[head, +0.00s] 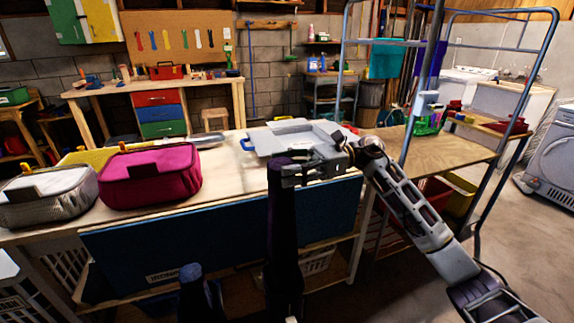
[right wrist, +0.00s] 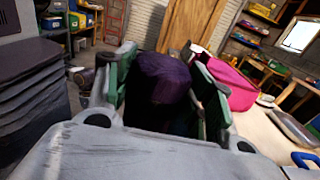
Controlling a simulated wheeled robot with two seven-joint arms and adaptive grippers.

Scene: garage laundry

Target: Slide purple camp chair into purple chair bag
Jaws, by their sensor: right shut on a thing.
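A long, dark purple roll, which looks like the folded purple camp chair (head: 283,215), stands upright in front of the worktable. My right gripper (head: 305,172) is shut on its upper end, coming from the right. In the right wrist view the rounded purple end (right wrist: 165,78) sits between the green-lined fingers. Near the bottom of the head view a slightly wider dark purple sleeve, perhaps the purple chair bag (head: 284,290), surrounds or sits behind the roll's lower part; I cannot tell which. Its bottom is cut off by the frame. My left gripper is not in view.
A dark blue upright roll (head: 196,295) stands at the left of the purple one. The worktable (head: 225,160) behind holds a magenta case (head: 150,178), a grey case (head: 47,197) and a grey tray (head: 290,138). A metal rack (head: 410,95) stands at right.

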